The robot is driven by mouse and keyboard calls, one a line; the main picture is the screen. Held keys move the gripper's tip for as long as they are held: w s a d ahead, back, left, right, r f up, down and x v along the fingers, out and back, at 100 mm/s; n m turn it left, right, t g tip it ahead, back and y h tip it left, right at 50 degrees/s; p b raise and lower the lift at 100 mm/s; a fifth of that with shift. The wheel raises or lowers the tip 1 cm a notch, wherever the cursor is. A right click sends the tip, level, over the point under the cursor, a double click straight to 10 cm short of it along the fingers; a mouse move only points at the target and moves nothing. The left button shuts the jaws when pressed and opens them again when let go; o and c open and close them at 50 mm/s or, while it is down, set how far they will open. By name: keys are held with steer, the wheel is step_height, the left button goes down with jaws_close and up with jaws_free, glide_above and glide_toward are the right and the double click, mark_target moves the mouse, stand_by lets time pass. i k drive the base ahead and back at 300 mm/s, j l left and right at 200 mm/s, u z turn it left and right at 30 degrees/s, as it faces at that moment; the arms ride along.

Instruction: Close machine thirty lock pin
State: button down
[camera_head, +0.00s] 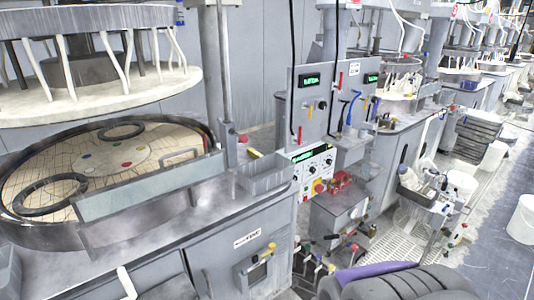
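A polishing machine (225,245) fills the left and middle of the head view, with a small label (247,240) on its front that I cannot read clearly. I cannot tell for sure which part is the lock pin. A small red knob (243,138) sits at the base of the machine's column. A yellow piece (254,153) lies just beside it. A small latch-like fitting with a yellow handle (262,257) is on the front panel. The round platen (60,165) carries dark rings under a raised white upper plate (90,95). My gripper is not in view.
A control panel (313,172) with a red button on yellow stands right of the machine. A dark ribbed object with a purple edge (400,283) fills the bottom right. White buckets (522,218) stand on the grey floor at far right. More machines recede behind.

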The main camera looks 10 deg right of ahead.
mark_target(243, 139)
steer(key=i+l+u, duration=0.35)
steer(key=i+l, duration=0.4)
steer(key=i, duration=0.05)
